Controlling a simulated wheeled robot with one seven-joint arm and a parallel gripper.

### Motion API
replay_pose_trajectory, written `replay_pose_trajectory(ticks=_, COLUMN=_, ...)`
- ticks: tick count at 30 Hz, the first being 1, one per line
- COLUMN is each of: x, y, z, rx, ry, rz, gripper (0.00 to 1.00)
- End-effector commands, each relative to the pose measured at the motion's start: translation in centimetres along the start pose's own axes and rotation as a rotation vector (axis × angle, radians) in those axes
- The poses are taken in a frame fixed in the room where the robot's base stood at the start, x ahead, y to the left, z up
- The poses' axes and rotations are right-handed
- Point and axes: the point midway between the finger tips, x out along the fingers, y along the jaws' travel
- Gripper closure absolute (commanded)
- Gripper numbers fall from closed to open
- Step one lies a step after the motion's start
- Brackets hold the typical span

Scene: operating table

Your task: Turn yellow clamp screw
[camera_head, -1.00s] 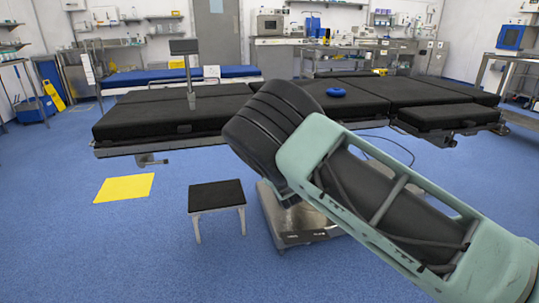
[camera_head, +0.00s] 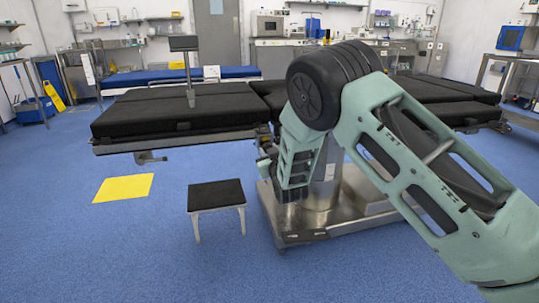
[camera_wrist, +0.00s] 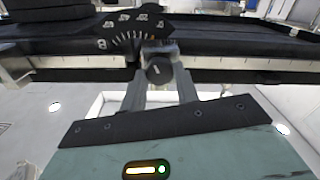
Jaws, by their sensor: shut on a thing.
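In the wrist view, my gripper (camera_wrist: 160,75) is shut on a dark round knob (camera_wrist: 158,70) at the table's side edge. One finger is on each side of it. No yellow shows on this knob, and its far side is hidden. A dark plate with a marked scale (camera_wrist: 130,36) sits just above it. In the head view, my gripper (camera_head: 265,152) is small and dark at the near edge of the operating table (camera_head: 175,113); the knob cannot be made out there.
A black-topped stool (camera_head: 216,193) stands in front of the table base (camera_head: 300,238). A yellow square (camera_head: 123,188) lies on the blue floor. Open floor lies at the front left.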

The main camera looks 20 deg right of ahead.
Motion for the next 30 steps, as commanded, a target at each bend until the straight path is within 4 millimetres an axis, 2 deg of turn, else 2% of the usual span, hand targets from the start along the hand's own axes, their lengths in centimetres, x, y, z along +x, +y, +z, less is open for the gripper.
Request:
replay_pose_trajectory(ticks=18, x=-0.05, y=0.00, z=0.36, rx=0.565, ry=-0.003, rz=0.002, gripper=0.92)
replay_pose_trajectory(ticks=30, x=-0.07, y=-0.05, z=0.30, rx=0.782, ry=-0.005, rz=0.002, gripper=0.92)
